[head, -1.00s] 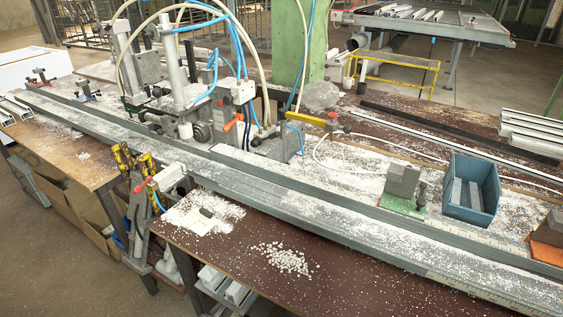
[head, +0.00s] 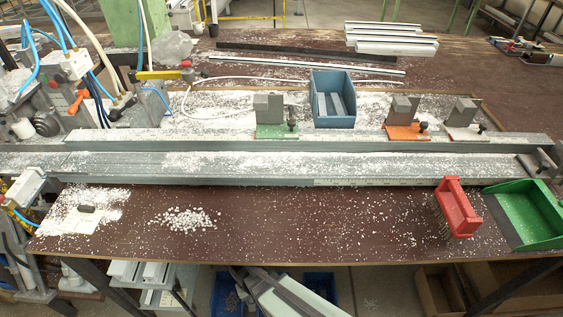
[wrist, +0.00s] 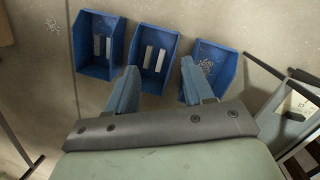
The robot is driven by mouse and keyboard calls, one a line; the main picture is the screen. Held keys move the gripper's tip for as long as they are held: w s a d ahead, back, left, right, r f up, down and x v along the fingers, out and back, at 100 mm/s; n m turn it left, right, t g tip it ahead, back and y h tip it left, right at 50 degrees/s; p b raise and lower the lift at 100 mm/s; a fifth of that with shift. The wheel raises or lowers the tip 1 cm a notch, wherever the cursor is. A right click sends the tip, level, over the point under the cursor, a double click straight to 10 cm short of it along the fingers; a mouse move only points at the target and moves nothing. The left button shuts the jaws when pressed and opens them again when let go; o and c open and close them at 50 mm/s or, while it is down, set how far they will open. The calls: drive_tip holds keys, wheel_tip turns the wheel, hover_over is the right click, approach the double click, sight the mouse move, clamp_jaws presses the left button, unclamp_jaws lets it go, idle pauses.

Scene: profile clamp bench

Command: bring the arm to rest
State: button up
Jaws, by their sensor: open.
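My gripper (wrist: 158,68) shows in the wrist view with its two blue-grey fingers spread wide apart. It is open, and nothing is between the fingers. It points down toward the floor, where blue bins lie beyond the fingertips. In the head view, a pale part of my arm (head: 287,295) shows at the bottom middle, in front of and below the bench's front edge. The gripper's fingers are not clearly visible there.
The brown bench (head: 330,222) carries a long grey rail, a white pellet pile (head: 184,220), a red brush (head: 457,208) and a green dustpan (head: 528,214). A blue bin (head: 333,101) stands behind the rail. Blue floor bins (wrist: 153,55) hold pale pieces or bits.

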drive_tip(key=s+d+m+g, duration=0.1)
drive_tip(key=s+d, duration=0.3)
drive_tip(key=d, duration=0.4)
drive_tip(key=s+d+m+g+y, duration=0.1)
drive_tip(key=s+d, duration=0.3)
drive_tip(key=d, duration=0.5)
drive_tip(key=s+d+m+g+y, duration=0.1)
drive_tip(key=s+d+m+g, duration=0.1)
drive_tip(key=d, duration=0.7)
drive_tip(key=shift+s+d+f+m+g, duration=0.35)
drive_tip(key=shift+s+g, duration=0.35)
drive_tip(key=shift+s, duration=0.55)
drive_tip(key=shift+w+a+f, duration=0.1)
drive_tip(key=shift+a, duration=0.05)
drive_tip(key=shift+c, duration=0.2)
